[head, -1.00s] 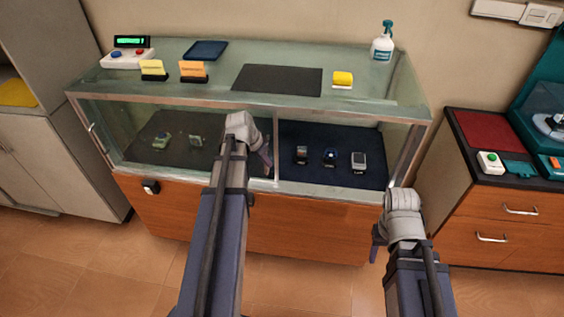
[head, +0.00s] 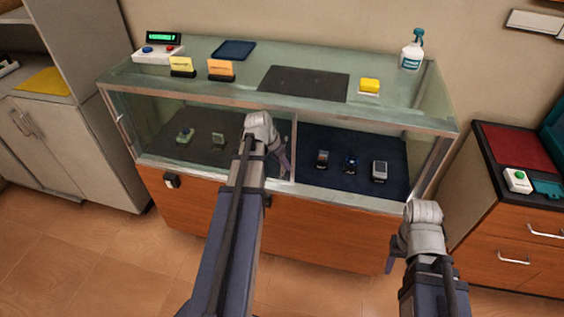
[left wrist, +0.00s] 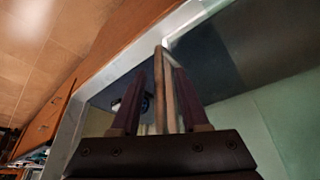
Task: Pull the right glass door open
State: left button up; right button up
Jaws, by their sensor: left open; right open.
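The glass display case (head: 280,205) stands ahead with two front panes split by a thin upright (head: 294,140). The right glass door (head: 350,134) covers the right half, above the wooden base; whether it stands ajar I cannot tell. My left gripper (head: 285,160) is open at the case front, beside the middle upright. In the left wrist view its open fingers (left wrist: 159,75) stand either side of a narrow upright strip (left wrist: 160,88); contact is not clear. My right gripper (head: 390,264) is open and empty, low in front of the case's right end, partly hidden by its wrist.
Inside the right half, several watch-like items sit on a dark blue mat (head: 335,182). A wooden cabinet (head: 500,225) stands to the right. Floor is clear at lower left.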

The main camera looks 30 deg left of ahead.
pick_arm(q)
jog(key=shift+r, duration=0.1)
jog(key=p+v, duration=0.7)
jog(key=shift+s+r, duration=0.2)
jog(key=shift+r, duration=0.05)
dwell(0.5)
